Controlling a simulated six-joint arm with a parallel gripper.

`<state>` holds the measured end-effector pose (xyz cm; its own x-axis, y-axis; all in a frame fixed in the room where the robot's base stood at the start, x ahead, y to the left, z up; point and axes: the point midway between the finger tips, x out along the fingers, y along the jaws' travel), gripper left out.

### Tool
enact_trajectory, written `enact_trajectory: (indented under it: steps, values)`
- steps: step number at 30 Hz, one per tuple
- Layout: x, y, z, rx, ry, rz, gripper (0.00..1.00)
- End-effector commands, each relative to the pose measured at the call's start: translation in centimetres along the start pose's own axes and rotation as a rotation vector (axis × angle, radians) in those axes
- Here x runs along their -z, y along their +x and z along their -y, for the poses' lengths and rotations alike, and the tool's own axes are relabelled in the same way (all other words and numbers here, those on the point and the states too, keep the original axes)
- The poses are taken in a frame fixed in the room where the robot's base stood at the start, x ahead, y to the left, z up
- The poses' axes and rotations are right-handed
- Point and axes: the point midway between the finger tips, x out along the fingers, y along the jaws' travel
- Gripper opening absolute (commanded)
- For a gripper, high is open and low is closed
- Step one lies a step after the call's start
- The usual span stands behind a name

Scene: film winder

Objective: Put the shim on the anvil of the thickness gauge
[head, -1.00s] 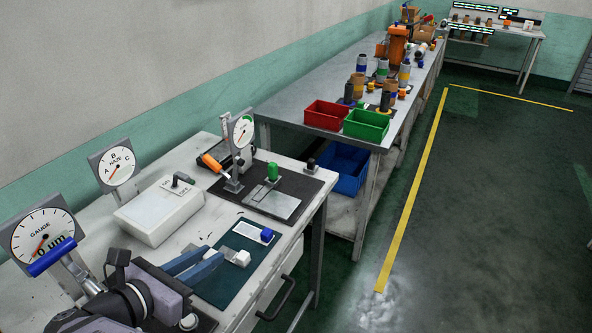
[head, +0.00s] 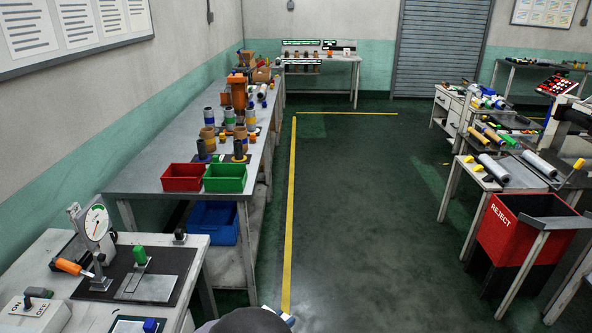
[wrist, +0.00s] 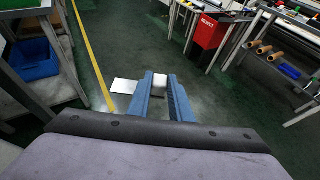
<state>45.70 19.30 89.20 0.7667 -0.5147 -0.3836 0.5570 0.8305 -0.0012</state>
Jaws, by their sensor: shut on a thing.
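My gripper (wrist: 160,86) shows in the wrist view with its two blue fingers shut on the white block of the shim (wrist: 160,92). A thin pale plate (wrist: 124,86), apparently part of the same shim, sticks out left of the left finger. Floor shows behind it, so it is held in the air, clear of the bench. In the head view only a rounded grey part of my arm and a small white and blue bit show at the bottom edge.
Red (head: 182,177) and green bins (head: 225,177) stand beyond. A red reject bin (head: 520,228) is right; the central floor is clear.

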Motion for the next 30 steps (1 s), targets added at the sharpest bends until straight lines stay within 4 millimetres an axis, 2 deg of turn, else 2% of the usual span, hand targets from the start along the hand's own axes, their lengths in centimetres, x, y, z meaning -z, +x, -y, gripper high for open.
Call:
enact_trajectory:
  steps: [1, 6, 9, 13, 19, 30]
  values:
    - [-0.5, 1.6, 2.4, 0.043, 0.008, 0.0, 0.0]
    - [-0.7, 5.3, 9.3, 0.15, 0.053, -0.001, 0.0]
    - [-0.7, 6.5, 12.7, 0.202, 0.078, -0.001, 0.0]
    - [-0.7, 7.4, 16.0, 0.25, 0.099, 0.0, 0.0]
    - [-0.6, 7.8, 18.2, 0.283, 0.118, 0.001, 0.0]
    - [-0.5, 7.8, 18.3, 0.286, 0.12, 0.001, 0.0]
